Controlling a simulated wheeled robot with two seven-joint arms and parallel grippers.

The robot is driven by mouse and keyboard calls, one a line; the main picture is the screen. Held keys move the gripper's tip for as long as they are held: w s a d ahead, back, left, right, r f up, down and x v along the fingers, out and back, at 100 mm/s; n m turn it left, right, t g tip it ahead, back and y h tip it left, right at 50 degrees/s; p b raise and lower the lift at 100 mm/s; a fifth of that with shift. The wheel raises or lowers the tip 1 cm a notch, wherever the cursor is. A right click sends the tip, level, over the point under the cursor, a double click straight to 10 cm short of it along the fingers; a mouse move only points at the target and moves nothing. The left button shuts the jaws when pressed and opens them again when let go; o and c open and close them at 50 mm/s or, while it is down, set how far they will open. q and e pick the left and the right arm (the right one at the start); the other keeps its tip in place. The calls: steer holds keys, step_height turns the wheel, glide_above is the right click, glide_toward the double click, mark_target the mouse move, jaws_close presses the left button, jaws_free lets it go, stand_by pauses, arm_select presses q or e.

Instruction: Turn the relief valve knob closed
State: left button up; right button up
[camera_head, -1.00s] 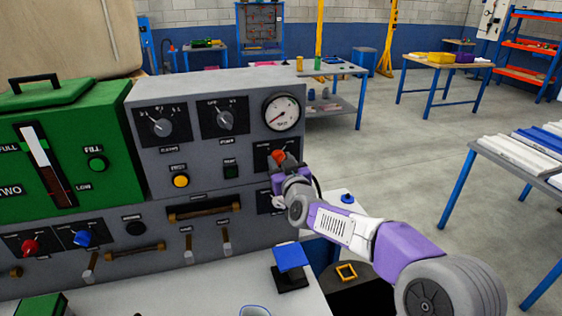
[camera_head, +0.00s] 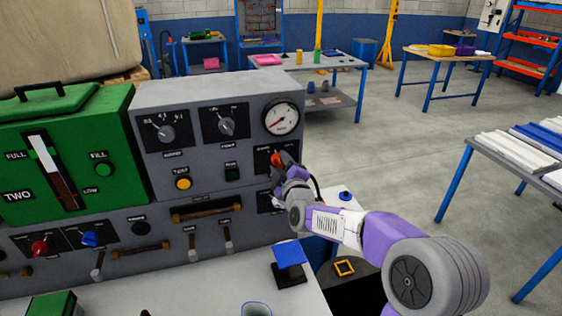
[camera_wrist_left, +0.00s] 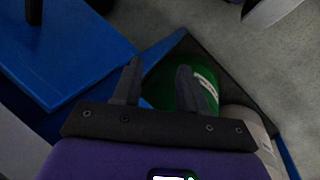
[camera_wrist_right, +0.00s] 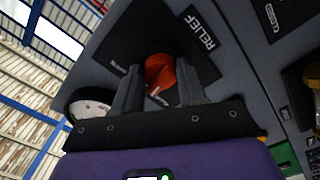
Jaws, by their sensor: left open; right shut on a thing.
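The relief valve knob is a red-orange knob (camera_wrist_right: 160,75) on a dark plate marked RELIEF, at the right side of the grey panel. It also shows in the head view (camera_head: 277,159), partly covered by my right gripper. My right gripper (camera_wrist_right: 156,92) is shut on the knob, a finger on each side of it, with a pale pointer mark between the fingers. My left gripper (camera_wrist_left: 157,82) is open and empty in the left wrist view, in front of a green object in a dark bin. My left arm is out of the head view.
The grey panel (camera_head: 205,88) carries dials, a round gauge (camera_head: 281,118), a yellow button (camera_head: 183,183) and levers. A green tank box (camera_head: 108,140) stands to the left. A blue-topped stand (camera_head: 289,256) sits on the light bench below.

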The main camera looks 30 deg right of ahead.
steer(key=n+p, duration=0.1)
steer(key=n, duration=0.2)
steer(key=shift+r+n, duration=0.15)
steer(key=shift+n, duration=0.15)
steer(key=shift+n+p, duration=0.65)
steer(key=shift+n, duration=0.85)
steer(key=o, duration=1.1)
steer(key=shift+c, duration=0.2)
steer(key=shift+s, duration=0.1)
steer(key=v, duration=0.7)
steer(key=shift+s+p, duration=0.2)
steer(key=shift+p, duration=0.1)
